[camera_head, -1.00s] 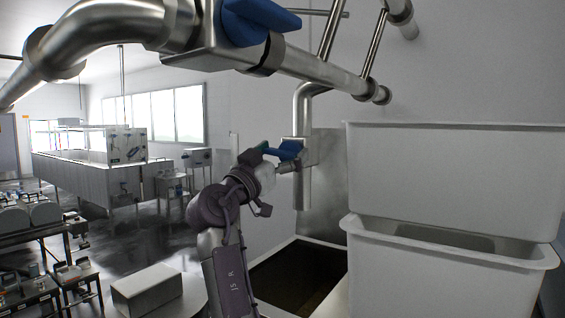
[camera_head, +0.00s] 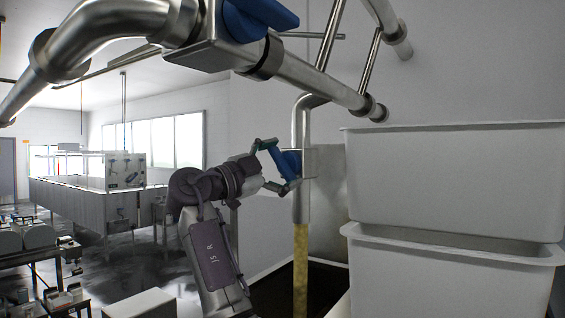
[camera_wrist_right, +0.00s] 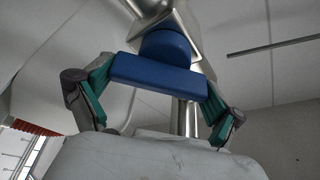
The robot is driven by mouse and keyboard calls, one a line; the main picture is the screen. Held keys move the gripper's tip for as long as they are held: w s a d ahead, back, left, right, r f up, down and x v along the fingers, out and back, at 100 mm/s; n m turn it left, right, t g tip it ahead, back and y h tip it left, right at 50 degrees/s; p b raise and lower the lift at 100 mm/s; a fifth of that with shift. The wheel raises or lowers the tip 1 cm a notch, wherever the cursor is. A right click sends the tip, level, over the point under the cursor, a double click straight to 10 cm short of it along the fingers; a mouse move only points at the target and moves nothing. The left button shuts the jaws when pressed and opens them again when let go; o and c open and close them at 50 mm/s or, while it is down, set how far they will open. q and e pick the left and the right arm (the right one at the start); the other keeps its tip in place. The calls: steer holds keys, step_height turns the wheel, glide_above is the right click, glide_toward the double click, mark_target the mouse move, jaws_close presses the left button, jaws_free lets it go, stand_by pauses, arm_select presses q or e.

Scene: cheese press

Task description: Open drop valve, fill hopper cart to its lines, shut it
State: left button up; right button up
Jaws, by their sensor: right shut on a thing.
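The drop valve has a blue handle (camera_head: 290,162) on a vertical steel outlet pipe (camera_head: 301,205). The handle now stands upright in the head view. My right gripper (camera_head: 276,164) is shut on the handle; the right wrist view shows its green-padded fingers (camera_wrist_right: 158,98) at both ends of the blue handle (camera_wrist_right: 158,74). A yellowish stream (camera_head: 300,265) falls from the pipe's mouth into the dark, open hopper cart (camera_head: 325,284) below. I cannot make out the lines or the level inside. My left gripper is not in view.
Two stacked white tubs (camera_head: 450,180) stand close on the right. A large steel pipe with another blue valve handle (camera_head: 258,18) crosses overhead. A white box (camera_head: 138,303) is at the lower left, with a long vat (camera_head: 85,200) beyond it.

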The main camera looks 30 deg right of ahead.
steer(key=shift+m, duration=0.7)
steer(key=o, duration=0.8)
steer(key=v, duration=1.2)
steer(key=shift+a+r, duration=0.1)
steer(key=shift+r, duration=0.05)
